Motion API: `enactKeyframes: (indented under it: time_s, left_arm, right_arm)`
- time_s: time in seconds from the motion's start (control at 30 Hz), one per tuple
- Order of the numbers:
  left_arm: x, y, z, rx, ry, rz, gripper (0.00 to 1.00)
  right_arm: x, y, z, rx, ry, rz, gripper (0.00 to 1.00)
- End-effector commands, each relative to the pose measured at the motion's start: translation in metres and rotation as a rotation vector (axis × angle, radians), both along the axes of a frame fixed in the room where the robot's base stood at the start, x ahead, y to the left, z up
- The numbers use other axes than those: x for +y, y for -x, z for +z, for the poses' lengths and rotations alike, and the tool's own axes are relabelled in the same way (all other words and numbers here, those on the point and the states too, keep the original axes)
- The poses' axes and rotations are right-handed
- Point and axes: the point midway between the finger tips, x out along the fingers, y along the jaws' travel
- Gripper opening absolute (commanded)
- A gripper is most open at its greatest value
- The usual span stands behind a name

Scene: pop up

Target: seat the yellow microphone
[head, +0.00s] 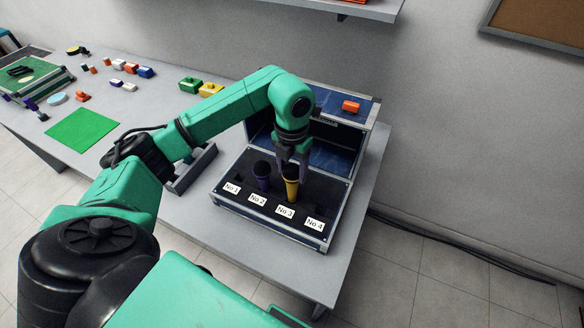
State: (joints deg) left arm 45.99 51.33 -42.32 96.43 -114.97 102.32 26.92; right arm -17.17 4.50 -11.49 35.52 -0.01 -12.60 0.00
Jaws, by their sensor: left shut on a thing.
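The yellow microphone (292,190) is upright at the No.3 place of the open case (275,225). My left gripper (291,168) points down from above and is shut on its upper part. The microphone's head is hidden by the fingers. Its lower end is at the dark foam; I cannot tell how deep it sits. The No.1 and No.4 places hold no microphone. My right gripper is not in view.
The case's raised blue-lined lid (335,145) stands behind the microphones, with an orange block (351,106) near its top. A grey rack (193,170) is left of the case. A green mat (82,129) and toy blocks lie further left.

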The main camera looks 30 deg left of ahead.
Motion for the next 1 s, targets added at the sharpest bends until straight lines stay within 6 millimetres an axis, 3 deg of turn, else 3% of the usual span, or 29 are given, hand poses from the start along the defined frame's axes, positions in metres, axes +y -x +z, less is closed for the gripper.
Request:
enactKeyframes:
  time_s: [1.0]
  left_arm:
    - [0.0, 0.0, -0.031, -0.001, 0.0, 0.001, 0.07]
  right_arm:
    - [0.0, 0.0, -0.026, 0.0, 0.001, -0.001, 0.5]
